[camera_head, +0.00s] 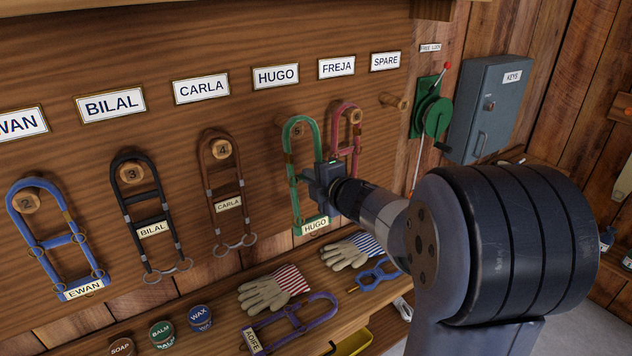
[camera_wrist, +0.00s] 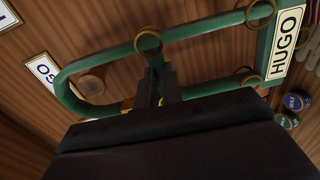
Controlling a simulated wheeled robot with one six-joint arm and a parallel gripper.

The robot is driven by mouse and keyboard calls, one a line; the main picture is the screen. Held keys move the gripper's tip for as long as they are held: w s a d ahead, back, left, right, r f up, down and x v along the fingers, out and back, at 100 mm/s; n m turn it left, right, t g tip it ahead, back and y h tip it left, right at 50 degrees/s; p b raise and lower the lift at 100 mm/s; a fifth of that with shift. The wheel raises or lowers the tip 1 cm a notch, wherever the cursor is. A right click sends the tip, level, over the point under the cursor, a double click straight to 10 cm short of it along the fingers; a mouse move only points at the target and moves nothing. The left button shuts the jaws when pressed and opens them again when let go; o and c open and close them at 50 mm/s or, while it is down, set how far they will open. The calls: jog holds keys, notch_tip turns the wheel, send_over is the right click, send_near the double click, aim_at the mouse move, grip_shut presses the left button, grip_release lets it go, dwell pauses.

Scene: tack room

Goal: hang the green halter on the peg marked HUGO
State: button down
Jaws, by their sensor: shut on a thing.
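The green halter (camera_head: 292,190) with a HUGO tag (camera_head: 315,226) hangs upright against the wooden board, below the HUGO label (camera_head: 276,76). My gripper (camera_head: 320,172) is shut on the halter's right side; the wrist view shows its fingers (camera_wrist: 158,90) on the green strap (camera_wrist: 205,28). The HUGO peg (camera_head: 297,131), with a 5 on its end, shows inside the halter's top loop in the head view. The peg (camera_wrist: 92,82) also shows inside the loop in the wrist view. Whether the strap rests on the peg, I cannot tell.
A brown CARLA halter (camera_head: 208,180) hangs to the left and a pink halter (camera_head: 336,135) close on the right. The SPARE peg (camera_head: 393,102) is empty. Gloves (camera_head: 262,294), a purple halter (camera_head: 322,312) and tins (camera_head: 200,318) lie on the shelf below.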

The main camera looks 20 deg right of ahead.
jog(key=shift+b+x, duration=0.35)
jog(key=shift+x, duration=2.15)
